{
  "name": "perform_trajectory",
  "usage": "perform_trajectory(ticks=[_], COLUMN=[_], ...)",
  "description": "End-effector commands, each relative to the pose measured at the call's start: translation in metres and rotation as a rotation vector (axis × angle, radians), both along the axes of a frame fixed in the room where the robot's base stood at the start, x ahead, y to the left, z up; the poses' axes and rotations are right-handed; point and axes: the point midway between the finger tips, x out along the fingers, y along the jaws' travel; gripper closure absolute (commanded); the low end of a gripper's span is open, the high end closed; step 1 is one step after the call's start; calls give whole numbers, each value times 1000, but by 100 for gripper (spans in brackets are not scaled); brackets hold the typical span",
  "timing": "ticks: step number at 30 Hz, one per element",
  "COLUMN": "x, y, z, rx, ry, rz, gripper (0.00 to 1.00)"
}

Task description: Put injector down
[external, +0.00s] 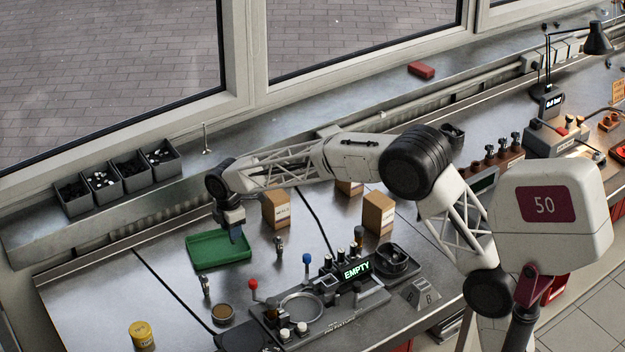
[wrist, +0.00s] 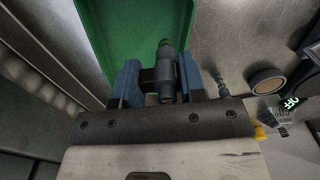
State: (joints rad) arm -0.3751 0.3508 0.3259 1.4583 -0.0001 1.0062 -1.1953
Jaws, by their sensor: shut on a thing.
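My gripper (external: 236,231) hangs over the right part of the green tray (external: 205,252). In the wrist view, its blue fingers (wrist: 160,78) are shut on a dark grey cylindrical injector (wrist: 167,70). The injector's far end overlaps the green tray (wrist: 115,30). I cannot tell whether it touches the tray floor. In the external view the injector is hidden or too small to make out at the fingers. Two similar small metal parts stand on the bench, one right of the tray (external: 279,245) and one in front of it (external: 206,285).
Cardboard boxes (external: 276,210) stand right of the tray. A fixture with a display reading EMPTY (external: 357,270) is at front right. A round dish (external: 223,314) and a yellow can (external: 142,335) are in front. Dark bins (external: 131,172) line the back ledge. Bench left of the tray is clear.

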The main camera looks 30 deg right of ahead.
Motion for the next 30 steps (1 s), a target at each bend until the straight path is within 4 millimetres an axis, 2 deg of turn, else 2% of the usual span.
perform_trajectory(ticks=[3, 9, 23, 30], x=[14, 28, 31, 30], y=[5, 11, 12, 12], z=[-2, -3, -4, -24], rx=[0, 0, 0, -1], ry=[1, 0, 1, 2], rz=[0, 0, 0, 0], gripper=[86, 86, 86, 86])
